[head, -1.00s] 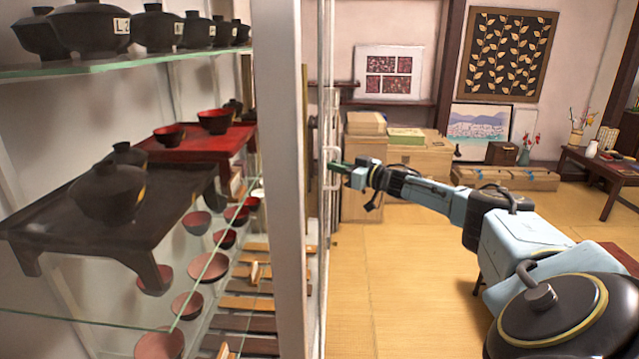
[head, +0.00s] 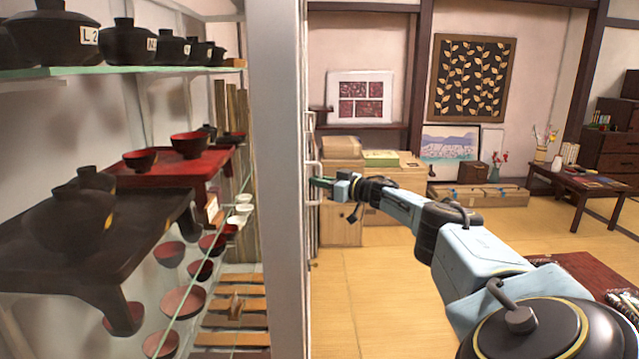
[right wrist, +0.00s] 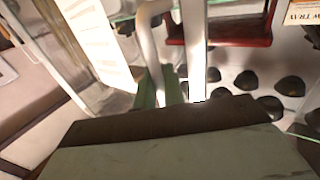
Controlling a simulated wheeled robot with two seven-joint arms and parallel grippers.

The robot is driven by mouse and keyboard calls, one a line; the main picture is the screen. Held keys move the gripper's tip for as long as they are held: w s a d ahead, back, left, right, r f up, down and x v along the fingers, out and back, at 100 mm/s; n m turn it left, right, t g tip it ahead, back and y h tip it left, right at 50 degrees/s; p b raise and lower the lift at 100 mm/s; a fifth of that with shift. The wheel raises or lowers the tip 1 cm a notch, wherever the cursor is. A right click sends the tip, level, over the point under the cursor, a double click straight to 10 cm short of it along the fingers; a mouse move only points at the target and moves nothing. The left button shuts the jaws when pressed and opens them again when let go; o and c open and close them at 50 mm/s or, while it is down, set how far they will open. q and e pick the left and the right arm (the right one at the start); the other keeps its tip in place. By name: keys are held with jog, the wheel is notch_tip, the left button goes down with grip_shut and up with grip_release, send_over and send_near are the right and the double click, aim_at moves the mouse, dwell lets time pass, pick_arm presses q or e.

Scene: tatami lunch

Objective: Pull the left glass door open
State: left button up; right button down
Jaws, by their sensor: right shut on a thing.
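The glass door (head: 304,120) shows nearly edge-on beside the pale upright post of the display cabinet; how far it stands open I cannot tell. Its pale bar handle (head: 314,170) sticks out to the right. My right gripper (head: 321,183) is shut on the handle, with the arm reaching in from the lower right. In the right wrist view the green fingertips (right wrist: 160,88) are at the pale handle bar (right wrist: 148,45), partly hidden by the gripper's body. My left gripper is in neither view.
The cabinet's glass shelves at left hold dark lidded bowls (head: 65,35), a red tray (head: 165,170) and a black tray-table (head: 95,250). Wooden boxes (head: 340,155) stand behind the gripper. The tatami floor (head: 370,300) is open right of the post. A low table (head: 590,185) stands far right.

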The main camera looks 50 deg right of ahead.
jog(key=c, duration=1.6)
grip_release()
jog(key=shift+f, duration=0.1)
jog(key=shift+c, duration=0.2)
